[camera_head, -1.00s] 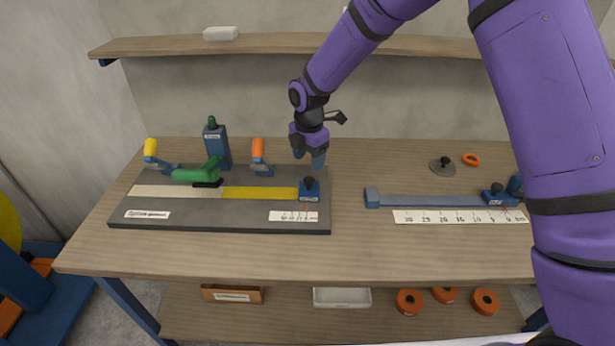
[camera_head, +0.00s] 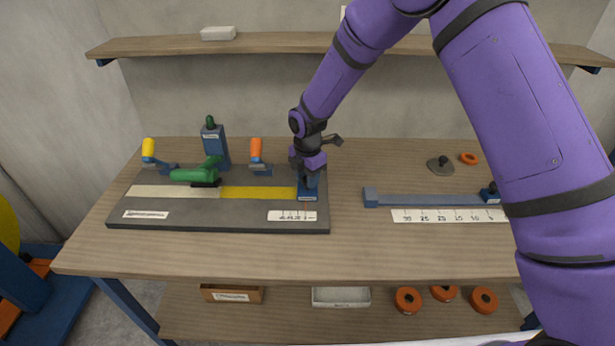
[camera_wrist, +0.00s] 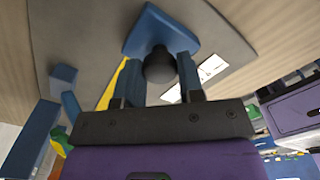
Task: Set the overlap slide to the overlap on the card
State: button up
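The overlap slide (camera_head: 308,196) is a blue block at the right end of the yellow strip on the dark board. Its black knob (camera_wrist: 160,66) shows in the wrist view. My gripper (camera_head: 311,182) is down at the slide, with one finger on each side of the knob. The fingers (camera_wrist: 160,78) look apart, and I see no clear grip on the knob. I cannot tell which piece is the card.
A blue rail (camera_head: 430,199) with a longer scale (camera_head: 448,216) lies to the right. A grey disc (camera_head: 440,166) and orange ring (camera_head: 468,158) lie behind it.

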aim_at(294, 193)
grip_shut()
jog(key=a, duration=0.4)
jog(key=shift+w, duration=0.1)
jog(key=o, duration=0.7)
grip_release()
jog(key=shift+o, duration=0.2)
notch_tip(294, 193, up, 11)
